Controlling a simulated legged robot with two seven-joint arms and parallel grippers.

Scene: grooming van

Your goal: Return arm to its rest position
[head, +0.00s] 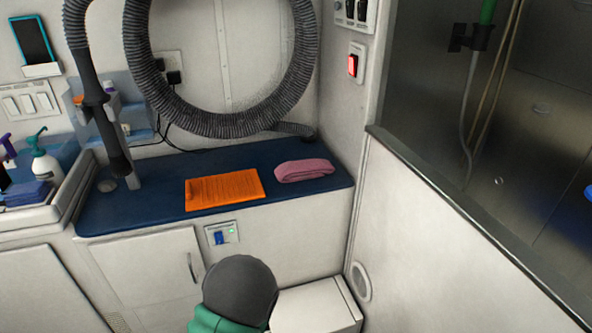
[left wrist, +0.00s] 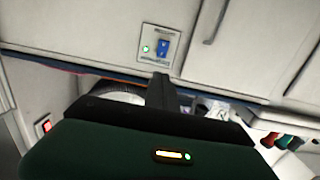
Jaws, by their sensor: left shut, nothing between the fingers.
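My left gripper (left wrist: 160,90) shows in the left wrist view as a dark narrow finger shape beyond a green and black body. It is shut and empty. The wrist picture is upside down and faces the cabinet front below the blue counter. In the head view a dark grey dome with a green part at the bottom centre appears to be part of my own arm; no fingers show there. My right gripper is in neither view.
A white box (head: 315,306) stands below. A white partition (head: 450,240) rises at the right.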

